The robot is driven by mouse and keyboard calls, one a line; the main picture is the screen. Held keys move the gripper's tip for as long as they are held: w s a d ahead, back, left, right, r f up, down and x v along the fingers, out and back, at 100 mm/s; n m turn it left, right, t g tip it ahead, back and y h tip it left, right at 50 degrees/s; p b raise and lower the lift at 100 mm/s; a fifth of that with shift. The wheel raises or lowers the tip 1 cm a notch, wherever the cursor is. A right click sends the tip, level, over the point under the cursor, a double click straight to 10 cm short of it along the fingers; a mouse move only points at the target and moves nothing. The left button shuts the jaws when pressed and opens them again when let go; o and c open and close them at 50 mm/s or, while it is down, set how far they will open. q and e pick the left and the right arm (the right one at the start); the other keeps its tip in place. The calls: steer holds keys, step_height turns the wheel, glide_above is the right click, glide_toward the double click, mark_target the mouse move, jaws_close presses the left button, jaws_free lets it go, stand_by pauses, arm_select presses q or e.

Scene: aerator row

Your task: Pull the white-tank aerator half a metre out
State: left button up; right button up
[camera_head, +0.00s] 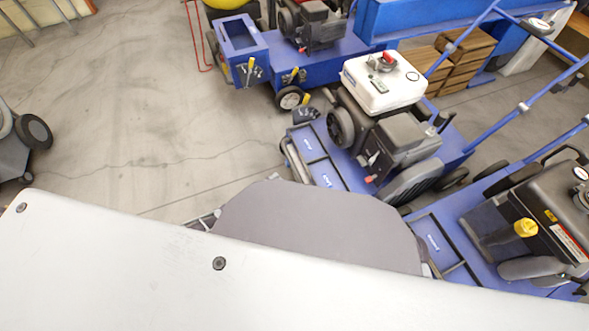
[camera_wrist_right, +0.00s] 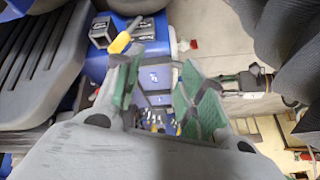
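The white-tank aerator (camera_head: 383,85) stands in the middle of the row in the head view, with a white tank over a dark engine on a blue deck. Its front end (camera_head: 322,165) points to the lower left. Only a small part of my left gripper (camera_head: 207,219) shows beside a grey part of my own; its fingers are mostly hidden. My right gripper (camera_wrist_right: 160,88) is open in the right wrist view, its green-padded fingers apart. Blue machine parts (camera_wrist_right: 155,76) lie beyond them, and I see nothing held. I cannot tell which machine these belong to.
A black-tank aerator (camera_head: 550,215) stands close on the right. Another blue machine (camera_head: 240,50) with yellow levers stands behind on the left. Brown boxes (camera_head: 465,50) lie behind the row. The concrete floor (camera_head: 140,110) to the left is open. A wheeled thing (camera_head: 30,135) is at the left edge.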

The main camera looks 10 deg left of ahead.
mark_target(294, 168)
arm_select(q)
steer(key=shift+b+x, duration=2.15)
steer(key=shift+x, duration=3.6)
arm_select(e)
step_height(294, 168, down, 6)
steer(key=a+t+y, duration=0.1)
steer(key=shift+w+f+m, duration=0.15)
steer(key=shift+m, duration=0.15)
steer(key=shift+a, duration=0.1)
arm_select(q)
jaws_close()
